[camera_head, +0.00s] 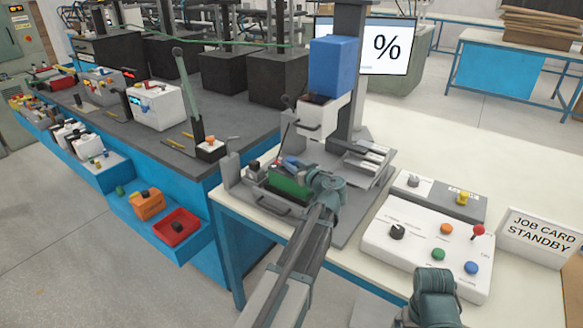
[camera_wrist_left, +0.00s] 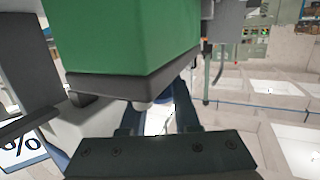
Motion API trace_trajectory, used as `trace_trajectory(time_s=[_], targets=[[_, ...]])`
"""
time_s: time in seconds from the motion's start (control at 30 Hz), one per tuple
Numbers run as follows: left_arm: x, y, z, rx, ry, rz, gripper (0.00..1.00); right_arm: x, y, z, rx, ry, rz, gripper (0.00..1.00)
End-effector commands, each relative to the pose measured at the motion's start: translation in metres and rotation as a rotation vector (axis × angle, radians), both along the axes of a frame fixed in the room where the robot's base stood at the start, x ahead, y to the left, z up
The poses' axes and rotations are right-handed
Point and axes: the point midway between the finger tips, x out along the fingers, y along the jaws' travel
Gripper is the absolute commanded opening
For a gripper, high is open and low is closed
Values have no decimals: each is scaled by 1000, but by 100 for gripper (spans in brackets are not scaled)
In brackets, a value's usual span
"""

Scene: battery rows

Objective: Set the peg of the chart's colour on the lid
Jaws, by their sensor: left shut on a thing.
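A green block (camera_head: 288,182) with a dark grey end lies in the grey fixture below the press. It fills the top of the left wrist view (camera_wrist_left: 135,35), where a small pale nub (camera_wrist_left: 143,106) sticks out from its dark end. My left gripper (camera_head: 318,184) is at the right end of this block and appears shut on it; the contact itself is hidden. A small blue piece (camera_head: 291,163) lies behind the block. A screen (camera_head: 387,46) shows a black percent sign. I cannot make out a colour chart, or tell which part is the lid.
A blue block (camera_head: 333,66) sits high on the press. A red bin (camera_head: 177,227) is on the blue bench side.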

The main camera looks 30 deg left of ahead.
Motion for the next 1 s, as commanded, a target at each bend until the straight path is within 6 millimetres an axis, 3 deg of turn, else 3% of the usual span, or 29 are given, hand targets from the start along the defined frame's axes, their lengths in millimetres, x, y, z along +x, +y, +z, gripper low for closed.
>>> trace_trajectory(time_s=[0.27, 0.3, 0.47, 0.87, 1.0], targets=[[0, 0, -5, 0, 0, 0, 0, 0, 0, -5, 0, 0, 0, 100], [0, 0, -4, 0, 0, 0, 34, 0, 0, -4, 0, 0, 0, 100], [0, 0, -4, 0, 0, 0, 62, 0, 0, -4, 0, 0, 0, 100], [0, 0, 4, 0, 0, 0, 62, 0, 0, 4, 0, 0, 0, 100], [-13, -22, 6, 0, 0, -3, 62, 0, 0, 6, 0, 0, 0, 100]])
